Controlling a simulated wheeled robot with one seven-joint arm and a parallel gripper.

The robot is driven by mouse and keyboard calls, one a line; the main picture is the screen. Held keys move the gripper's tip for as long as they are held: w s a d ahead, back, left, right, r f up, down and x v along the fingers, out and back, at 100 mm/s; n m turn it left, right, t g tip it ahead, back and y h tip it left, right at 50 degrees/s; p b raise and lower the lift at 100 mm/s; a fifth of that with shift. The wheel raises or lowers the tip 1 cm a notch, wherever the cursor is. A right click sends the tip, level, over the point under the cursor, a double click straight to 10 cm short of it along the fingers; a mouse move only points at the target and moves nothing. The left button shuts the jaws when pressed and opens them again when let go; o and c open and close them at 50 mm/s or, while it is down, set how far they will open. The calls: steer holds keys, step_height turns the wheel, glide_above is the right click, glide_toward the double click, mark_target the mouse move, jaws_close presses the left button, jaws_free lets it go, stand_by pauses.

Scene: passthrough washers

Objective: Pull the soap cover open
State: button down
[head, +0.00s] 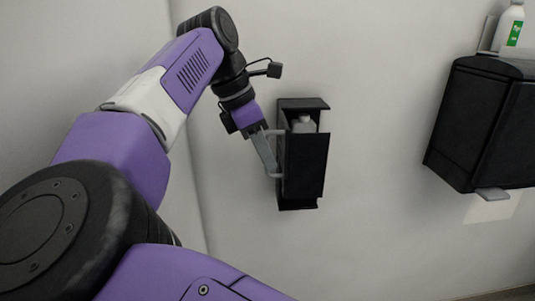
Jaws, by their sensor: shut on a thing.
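The soap cover (307,168) is the dark front panel of a black soap dispenser (286,104) on the wall, in the middle of the head view. The cover stands partly away from the housing, and a pale soap container (304,125) shows inside, above its top edge. A light handle (275,133) is at the cover's left side. My gripper (272,170) reaches it from the upper left and is shut on the handle. The exact finger contact is small and partly hidden.
A black box-shaped dispenser (485,120) is on the wall at the right, with a white bottle with a green label (508,28) on top. A pale sheet (492,208) shows below it. The wall between the two dispensers is clear. A wall corner runs down left of the soap dispenser.

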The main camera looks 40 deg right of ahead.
steer(key=shift+d, duration=0.2)
steer(key=c, duration=1.8)
jaws_free()
steer(key=shift+w, duration=0.1)
steer(key=v, duration=0.8)
steer(key=shift+b, duration=0.4)
